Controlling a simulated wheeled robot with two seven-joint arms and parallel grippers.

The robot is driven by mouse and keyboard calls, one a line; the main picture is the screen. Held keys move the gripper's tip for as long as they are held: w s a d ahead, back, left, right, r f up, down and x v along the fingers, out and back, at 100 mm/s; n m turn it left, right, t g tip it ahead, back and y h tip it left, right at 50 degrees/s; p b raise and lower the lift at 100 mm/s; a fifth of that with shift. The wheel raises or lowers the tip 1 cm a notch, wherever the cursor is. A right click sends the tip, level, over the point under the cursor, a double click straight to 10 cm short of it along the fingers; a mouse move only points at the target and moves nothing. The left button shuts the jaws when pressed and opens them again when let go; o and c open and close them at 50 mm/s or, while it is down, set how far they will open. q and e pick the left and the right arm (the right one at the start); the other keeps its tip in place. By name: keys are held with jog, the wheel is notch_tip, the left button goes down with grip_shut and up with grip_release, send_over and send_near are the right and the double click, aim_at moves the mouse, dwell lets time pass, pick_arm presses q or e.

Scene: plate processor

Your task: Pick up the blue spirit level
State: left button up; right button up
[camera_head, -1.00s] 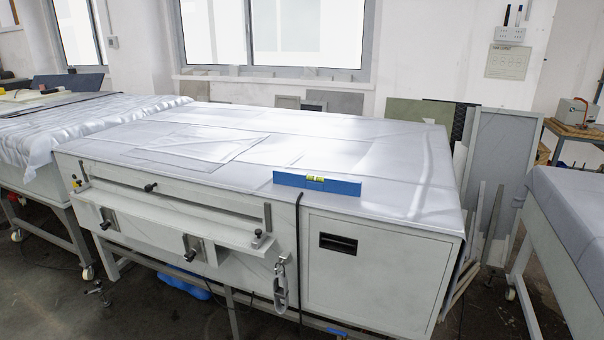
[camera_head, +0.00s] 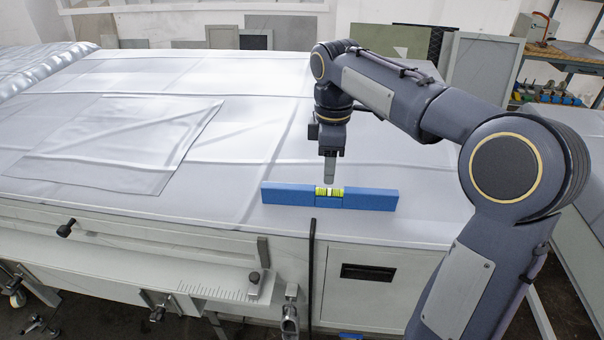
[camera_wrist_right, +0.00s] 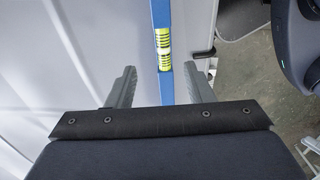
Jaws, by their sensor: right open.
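The blue spirit level (camera_head: 370,199) with a yellow-green vial at its middle stands on the white-covered table (camera_head: 240,130), along its front edge. My right gripper (camera_head: 330,178) points down just above and behind the middle of the level in the head view. In the right wrist view the right gripper (camera_wrist_right: 160,88) is open, with one finger on each side of the level (camera_wrist_right: 161,20). The level runs between the fingers, and I see no contact with either. The level's lower part is hidden behind the gripper body in that view. My left gripper is not in view.
A clear flat sheet (camera_head: 120,145) lies on the table to the left. A black strap (camera_head: 311,265) hangs down the front below the level. Clamps and a ruled bar (camera_head: 225,290) project from the front. Panels (camera_head: 480,65) lean at the back right.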

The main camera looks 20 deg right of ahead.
aim_at(330, 189)
jog(key=shift+w+f, duration=0.1)
jog(key=shift+f, duration=0.2)
jog(key=f, duration=0.4)
jog(key=s+f, duration=0.1)
jog(key=f, duration=0.2)
jog(key=shift+p, duration=0.3)
jog(key=shift+w, duration=0.1)
jog(key=shift+r, duration=0.1)
jog(key=shift+c, duration=0.5)
grip_shut()
